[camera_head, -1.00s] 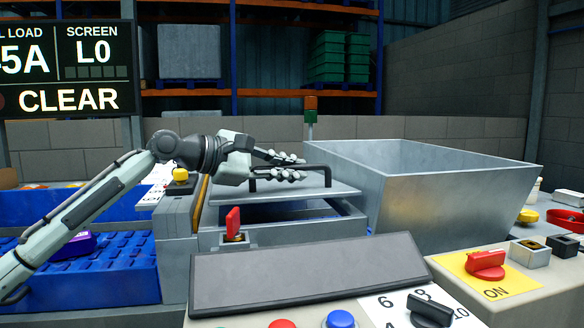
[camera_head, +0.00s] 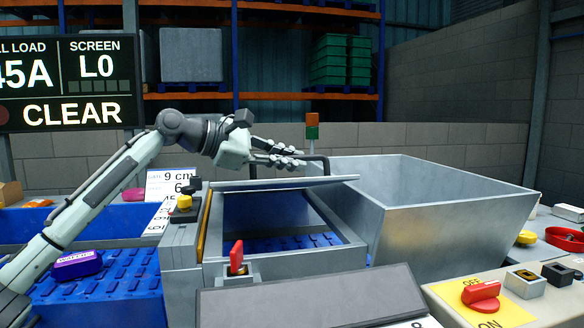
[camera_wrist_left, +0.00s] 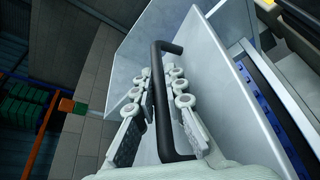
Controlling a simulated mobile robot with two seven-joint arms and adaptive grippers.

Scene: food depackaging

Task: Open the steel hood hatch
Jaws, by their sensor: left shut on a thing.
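The steel hood hatch (camera_head: 290,184) is a flat grey lid over a box-like steel hood (camera_head: 290,262). The hatch is raised, and a blue ribbed belt shows through the opening below it. My left gripper (camera_head: 300,158) is at the black bar handle (camera_head: 326,165) on top of the hatch. In the left wrist view the black handle (camera_wrist_left: 163,100) runs between the two fingers of my left gripper (camera_wrist_left: 167,85), which is shut on it. The hatch (camera_wrist_left: 215,110) also shows beside the handle there. My right gripper is not in view.
A large steel hopper (camera_head: 450,220) stands close on the right of the hood. A red switch (camera_head: 236,256) stands at the hood's front. A blue conveyor (camera_head: 120,285) with a purple package (camera_head: 76,264) lies left. A control panel with a red knob (camera_head: 482,292) is at front right.

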